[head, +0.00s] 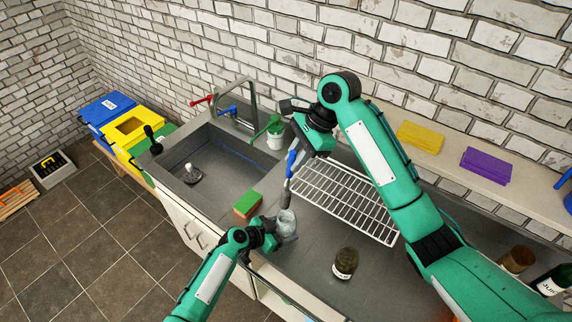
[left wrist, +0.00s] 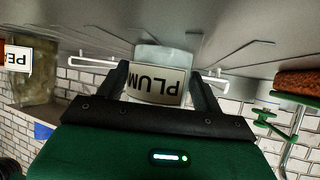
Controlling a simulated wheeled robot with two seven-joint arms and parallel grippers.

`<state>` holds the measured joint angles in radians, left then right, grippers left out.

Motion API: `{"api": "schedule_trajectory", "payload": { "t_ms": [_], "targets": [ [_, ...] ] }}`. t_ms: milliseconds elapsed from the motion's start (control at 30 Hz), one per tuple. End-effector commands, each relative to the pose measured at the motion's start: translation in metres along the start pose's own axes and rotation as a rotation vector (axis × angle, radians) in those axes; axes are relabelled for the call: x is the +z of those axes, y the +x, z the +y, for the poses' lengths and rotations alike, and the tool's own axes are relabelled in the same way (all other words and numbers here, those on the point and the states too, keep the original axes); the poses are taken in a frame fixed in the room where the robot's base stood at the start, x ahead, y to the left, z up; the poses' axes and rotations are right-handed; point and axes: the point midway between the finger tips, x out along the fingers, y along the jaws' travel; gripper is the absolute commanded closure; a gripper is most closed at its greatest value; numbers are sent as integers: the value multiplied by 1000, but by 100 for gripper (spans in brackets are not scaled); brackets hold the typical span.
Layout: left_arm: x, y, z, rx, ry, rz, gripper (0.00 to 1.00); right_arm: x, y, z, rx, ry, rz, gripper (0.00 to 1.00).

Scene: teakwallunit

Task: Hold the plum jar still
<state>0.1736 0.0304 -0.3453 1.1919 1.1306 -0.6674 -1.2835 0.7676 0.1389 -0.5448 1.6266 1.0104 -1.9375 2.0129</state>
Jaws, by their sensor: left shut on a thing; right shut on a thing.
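The plum jar (head: 287,226) is clear glass and stands on the grey counter beside the sink. My left gripper (head: 271,234) is shut around its side. In the left wrist view the jar (left wrist: 160,57) sits between both fingers (left wrist: 158,92), its "PLUM" label upside down in the picture. My right gripper (head: 300,150) is shut on a blue-handled tool (head: 291,162) above the jar. The tool's grey lower part points down to the jar's mouth; I cannot tell how far inside it reaches.
A green and orange sponge (head: 246,206) lies left of the jar at the sink (head: 222,165). A dark-filled jar (head: 345,263) stands to the right. A wire rack (head: 345,203) lies behind.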

Motion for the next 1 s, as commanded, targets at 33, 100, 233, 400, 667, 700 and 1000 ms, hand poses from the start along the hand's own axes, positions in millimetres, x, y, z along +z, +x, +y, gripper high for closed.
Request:
{"api": "schedule_trajectory", "payload": {
  "t_ms": [33,100,233,400,667,700,1000],
  "targets": [
    [0,0,0,0,0,0,45,0,0,0,0,0,0,100],
    [0,0,0,0,0,0,25,0,0,0,0,0,0,100],
    [0,0,0,0,0,0,21,0,0,0,0,0,0,100],
    [0,0,0,0,0,0,21,0,0,0,0,0,0,100],
    [-8,-4,0,0,1,1,21,0,0,0,0,0,0,100],
    [-9,-5,0,0,2,0,21,0,0,0,0,0,0,100],
    [-13,-7,0,0,0,0,21,0,0,0,0,0,0,100]
  ]
}}
